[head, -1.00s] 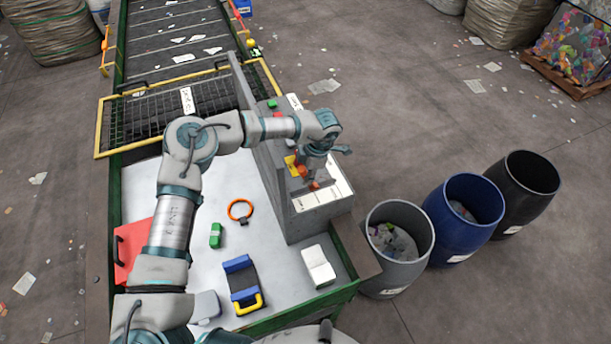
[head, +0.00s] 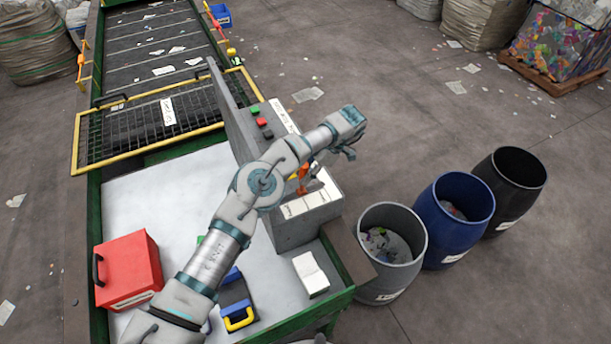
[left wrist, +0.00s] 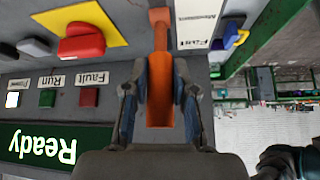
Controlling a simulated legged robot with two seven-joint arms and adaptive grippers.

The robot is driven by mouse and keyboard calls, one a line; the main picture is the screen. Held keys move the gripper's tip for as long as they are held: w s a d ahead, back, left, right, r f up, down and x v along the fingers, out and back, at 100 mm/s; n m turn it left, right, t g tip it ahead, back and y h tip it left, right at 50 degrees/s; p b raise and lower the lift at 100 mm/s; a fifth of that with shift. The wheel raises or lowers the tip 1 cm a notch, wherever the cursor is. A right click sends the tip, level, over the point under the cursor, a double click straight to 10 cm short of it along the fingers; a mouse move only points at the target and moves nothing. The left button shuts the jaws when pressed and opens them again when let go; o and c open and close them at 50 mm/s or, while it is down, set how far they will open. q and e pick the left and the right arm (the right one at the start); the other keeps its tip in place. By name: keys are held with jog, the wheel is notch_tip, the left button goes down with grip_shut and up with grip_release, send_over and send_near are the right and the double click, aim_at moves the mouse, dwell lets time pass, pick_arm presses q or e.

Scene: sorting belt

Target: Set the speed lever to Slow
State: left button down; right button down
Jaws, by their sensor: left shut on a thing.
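The speed lever (left wrist: 160,82) is an orange bar standing on the grey control console (head: 290,236). In the left wrist view it lies between the two fingers of my left gripper (left wrist: 160,103), which is shut on it. A white label (left wrist: 198,22) with upside-down text, partly readable as "Fast", is beside the lever base. In the head view my left arm reaches across the console, and the gripper is small and partly hidden there. Which setting the lever stands at cannot be read. My right gripper is not in view.
The console also has a red knob on a yellow plate (left wrist: 82,41), Run (left wrist: 48,97) and Fault (left wrist: 89,96) buttons, and a lit "Ready" display (left wrist: 45,146). A red case (head: 128,270) and a blue-grey item (head: 235,295) lie on the table. Barrels (head: 392,250) stand right.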

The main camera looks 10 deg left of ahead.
pick_arm(q)
jog(key=shift+w+a+r, duration=0.15)
jog(key=shift+w+r, duration=0.05)
jog(key=shift+r, duration=0.15)
jog(key=c, duration=1.1)
grip_release()
jog(key=shift+c, duration=0.2)
jog(key=shift+o, duration=1.1)
jog(key=shift+f, duration=0.2)
jog(key=shift+w+r, duration=0.1)
jog(key=shift+r, duration=4.85)
jog(key=shift+c, duration=0.3)
